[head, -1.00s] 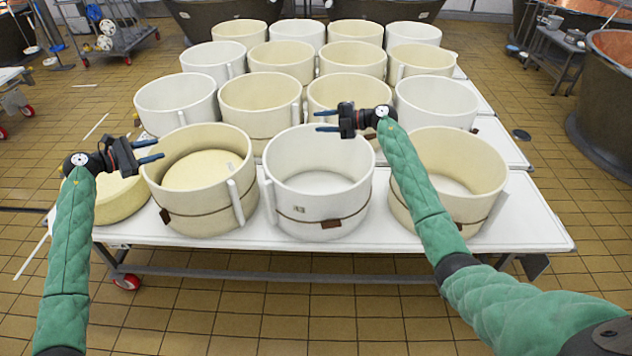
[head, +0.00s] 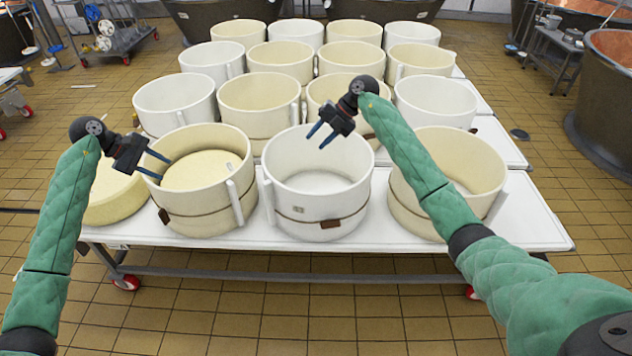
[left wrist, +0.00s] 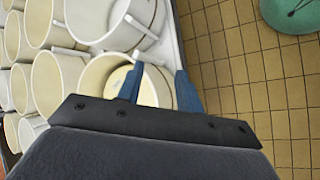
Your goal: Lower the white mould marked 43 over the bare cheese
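The bare cheese (head: 116,200), a pale yellow wheel, lies at the table's front left, partly hidden by my left arm and gripper. A white mould (head: 318,205) with a small tag stands in the middle of the front row; I cannot read its number. It looks empty. My left gripper (head: 165,170) is open and empty, at the left rim of the cream mould (head: 205,213) that has cheese inside; contact is unclear. In the left wrist view its fingers (left wrist: 158,70) are apart. My right gripper (head: 315,142) is open, fingers pointing down over the white mould's opening.
Another cream mould (head: 448,190) stands at the front right. Several rows of cream and white moulds stand close behind. The white tabletop (head: 530,215) is bare at the front right corner. Dark vats (head: 605,100) stand at the right and back.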

